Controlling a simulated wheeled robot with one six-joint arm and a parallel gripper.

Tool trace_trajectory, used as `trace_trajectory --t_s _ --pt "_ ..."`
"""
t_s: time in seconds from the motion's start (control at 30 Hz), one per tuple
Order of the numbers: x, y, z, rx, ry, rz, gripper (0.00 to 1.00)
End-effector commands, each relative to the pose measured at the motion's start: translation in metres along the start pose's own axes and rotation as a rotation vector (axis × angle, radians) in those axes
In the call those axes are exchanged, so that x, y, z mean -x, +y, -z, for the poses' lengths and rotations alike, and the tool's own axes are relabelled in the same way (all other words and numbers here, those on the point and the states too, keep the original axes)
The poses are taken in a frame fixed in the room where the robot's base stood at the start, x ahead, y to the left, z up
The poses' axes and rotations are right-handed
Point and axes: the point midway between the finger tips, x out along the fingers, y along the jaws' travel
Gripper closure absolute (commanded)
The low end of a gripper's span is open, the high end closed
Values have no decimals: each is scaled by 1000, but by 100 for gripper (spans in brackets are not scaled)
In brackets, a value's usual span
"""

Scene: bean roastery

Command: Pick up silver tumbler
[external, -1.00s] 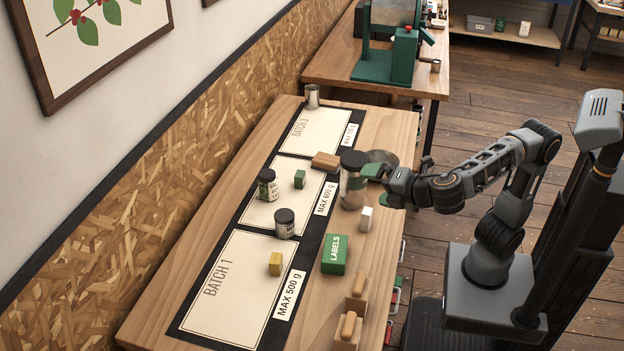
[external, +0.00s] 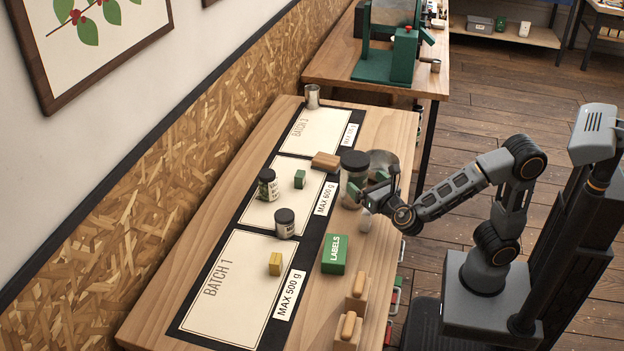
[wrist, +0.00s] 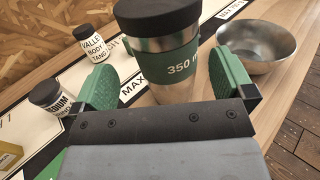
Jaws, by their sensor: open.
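A tumbler with a dark lid, a silver-brown body and a green band reading "350" (wrist: 160,50) stands upright in the wrist view. In the external view the tumbler (external: 350,183) stands near the table's right edge. My gripper (wrist: 166,80) is open, its green finger pads apart to the left and right of the tumbler. Its lower part is hidden by my gripper. I cannot tell whether a pad touches it. In the external view my gripper (external: 374,190) is just right of the tumbler. A plain silver cup (external: 312,96) stands at the table's far end.
A metal bowl (wrist: 258,48) stands close by on the right, behind my gripper in the external view. A wooden block (external: 325,160), two dark-lidded jars (external: 268,185) (external: 285,224) and a green LABELS box (external: 334,256) stand nearby.

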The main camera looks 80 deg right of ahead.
Motion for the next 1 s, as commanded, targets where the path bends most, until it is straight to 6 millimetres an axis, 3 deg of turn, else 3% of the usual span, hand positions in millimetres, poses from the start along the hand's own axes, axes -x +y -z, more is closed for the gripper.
trace_trajectory --t_s 0.27,0.6,0.9,1.0 --pt "-18 -2 1 -2 1 2 0" --pt "-58 -4 1 -2 1 2 0" --pt "-62 -4 1 -2 0 -1 0" --pt "-62 -4 1 -2 0 -1 8"
